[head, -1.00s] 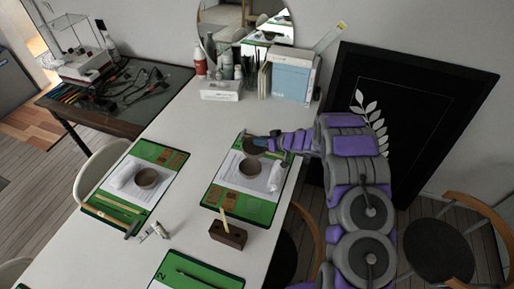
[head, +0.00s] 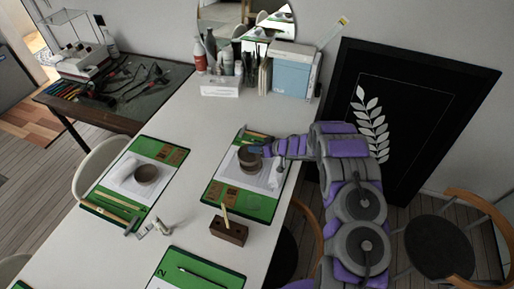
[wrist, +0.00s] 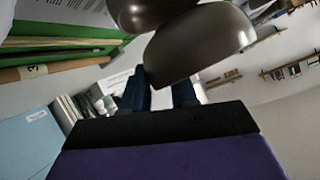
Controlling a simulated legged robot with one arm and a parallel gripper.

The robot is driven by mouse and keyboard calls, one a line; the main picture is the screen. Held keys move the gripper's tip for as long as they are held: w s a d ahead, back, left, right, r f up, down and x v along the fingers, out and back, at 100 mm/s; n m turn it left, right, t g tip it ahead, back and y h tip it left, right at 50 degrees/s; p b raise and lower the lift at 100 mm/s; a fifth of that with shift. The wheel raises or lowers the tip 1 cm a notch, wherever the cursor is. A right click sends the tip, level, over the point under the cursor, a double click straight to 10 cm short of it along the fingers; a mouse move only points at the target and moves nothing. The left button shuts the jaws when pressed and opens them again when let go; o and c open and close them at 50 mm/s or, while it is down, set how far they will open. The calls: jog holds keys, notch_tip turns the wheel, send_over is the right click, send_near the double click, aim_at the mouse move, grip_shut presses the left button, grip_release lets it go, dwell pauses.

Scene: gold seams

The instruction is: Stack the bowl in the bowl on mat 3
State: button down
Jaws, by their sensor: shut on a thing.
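My gripper (head: 262,150) is shut on a dark brown bowl, seen large in the wrist view (wrist: 203,45), with the gripper's fingers (wrist: 160,92) at its rim. In the head view the held bowl (head: 249,150) is over the right-hand green mat (head: 258,207). A second bowl (head: 248,164) shows directly below it there and partly behind it in the wrist view (wrist: 148,12). The two overlap in view; I cannot tell whether they touch. Another brown bowl (head: 147,174) sits on the left mat (head: 104,194).
A wooden block (head: 228,231) with a stick in it stands in front of the right mat. A mat marked 2 (head: 178,262) lies nearer. Bottles, a white box (head: 220,88) and blue binders (head: 291,72) stand at the back.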

jog(key=shift+f+b, duration=0.65)
jog(key=shift+f, duration=0.2)
jog(key=shift+d+f+p, duration=0.1)
jog(key=shift+f+p, duration=0.25)
jog(key=shift+f, duration=0.15)
jog(key=c, duration=0.8)
grip_release()
jog(key=p+v, duration=0.2)
jog(key=v, duration=1.5)
jog(key=shift+p, duration=0.3)
jog(key=shift+d+r, duration=0.1)
